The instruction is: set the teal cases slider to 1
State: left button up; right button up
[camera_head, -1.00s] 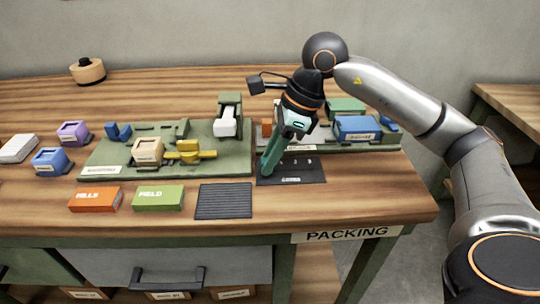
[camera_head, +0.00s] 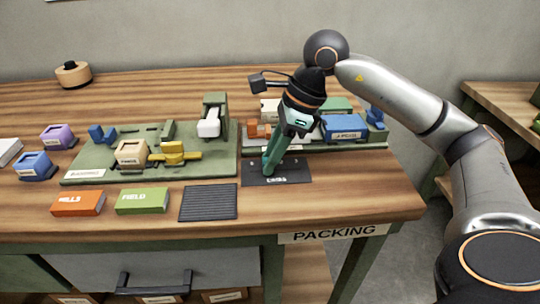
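The cases slider panel (camera_head: 296,176) is a flat black plate with small white markings at the front right of the table. My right gripper (camera_head: 269,168) points down at it, its green-teal fingers reaching the plate left of its middle. The fingers stand close together, but I cannot tell whether they are shut or grip a knob. No teal slider knob can be made out apart from the fingers, which also cover part of the plate's markings. My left gripper is not in view.
A green board (camera_head: 80,178) with a tan block (camera_head: 131,153) and a yellow piece (camera_head: 174,152) lies left. Orange (camera_head: 78,203) and green (camera_head: 142,201) boxes and a ribbed black mat (camera_head: 208,203) lie in front. A blue box (camera_head: 343,127) stands behind right of the panel.

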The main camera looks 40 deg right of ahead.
jog(key=o, duration=0.4)
jog(key=shift+p+v, duration=1.35)
jog(key=shift+v, duration=4.95)
